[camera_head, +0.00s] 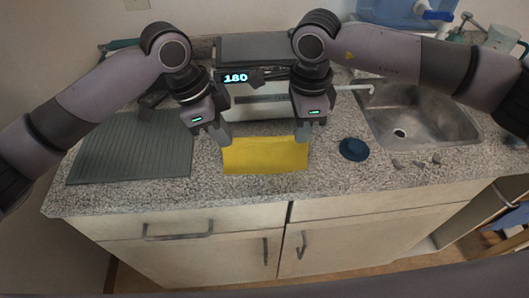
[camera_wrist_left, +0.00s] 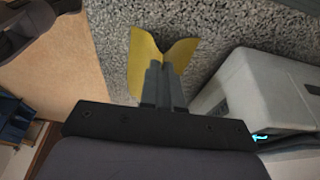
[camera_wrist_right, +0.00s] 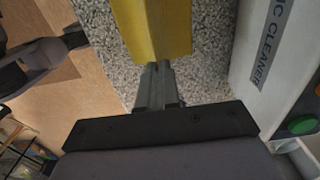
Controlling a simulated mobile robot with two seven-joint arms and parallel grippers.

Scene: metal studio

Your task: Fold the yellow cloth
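The yellow cloth (camera_head: 265,157) is a short, wide rectangle at the front of the speckled counter, between my two grippers. My left gripper (camera_head: 228,142) is at its upper left corner and my right gripper (camera_head: 302,138) at its upper right corner. In the left wrist view the fingers (camera_wrist_left: 164,66) are shut, and the cloth (camera_wrist_left: 142,60) bends into a V at their tips. In the right wrist view the fingers (camera_wrist_right: 157,68) are close together on the edge of the cloth (camera_wrist_right: 155,30). The cloth's underside is hidden.
A dark ribbed mat (camera_head: 130,150) lies to the left. A white cleaner box (camera_wrist_right: 270,50) with a lit display (camera_head: 236,77) stands behind the cloth. A dark blue round object (camera_head: 353,149), small grey pieces (camera_head: 420,163) and the sink (camera_head: 425,118) are to the right.

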